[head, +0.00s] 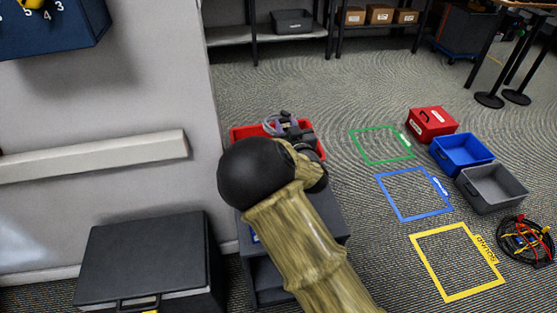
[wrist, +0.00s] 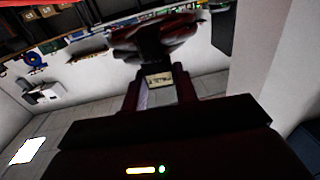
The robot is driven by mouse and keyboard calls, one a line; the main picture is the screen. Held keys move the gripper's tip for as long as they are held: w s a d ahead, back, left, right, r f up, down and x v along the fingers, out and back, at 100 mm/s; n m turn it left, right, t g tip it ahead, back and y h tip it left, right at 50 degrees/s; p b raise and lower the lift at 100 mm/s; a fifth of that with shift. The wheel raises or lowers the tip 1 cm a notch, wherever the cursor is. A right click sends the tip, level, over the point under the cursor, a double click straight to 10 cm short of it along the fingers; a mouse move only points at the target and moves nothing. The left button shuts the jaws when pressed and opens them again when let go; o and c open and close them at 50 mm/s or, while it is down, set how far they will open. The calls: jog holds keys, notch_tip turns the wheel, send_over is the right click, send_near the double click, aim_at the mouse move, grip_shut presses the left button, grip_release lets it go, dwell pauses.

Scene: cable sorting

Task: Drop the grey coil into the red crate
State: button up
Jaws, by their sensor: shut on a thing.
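The red crate (head: 243,131) stands ahead of my arm in the head view, and my arm hides much of it. My gripper (head: 287,121) is shut on the grey coil (head: 270,126), which shows as a small loop at the fingers. The coil appears over the crate in the head view, but its height above it cannot be told. In the wrist view the held coil (wrist: 158,34) is a dark, reddish-lit shape between the fingers.
A dark cabinet (head: 150,255) stands at lower left by the wall. At right are a closed red box (head: 432,123), a blue crate (head: 462,149), a grey crate (head: 490,188) and a cable bundle (head: 525,241). Green, blue and yellow floor outlines look empty.

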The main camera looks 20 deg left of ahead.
notch_tip(320, 180, down, 6)
jog(key=b, duration=0.4)
jog(key=shift+r, duration=0.1)
jog(key=o, duration=1.1)
jog(key=shift+r, duration=0.1)
notch_tip(320, 180, up, 10)
jog(key=p, duration=0.3)
jog(key=shift+w, duration=0.1)
jog(key=shift+d, duration=0.1)
jog(key=shift+s, duration=0.2)
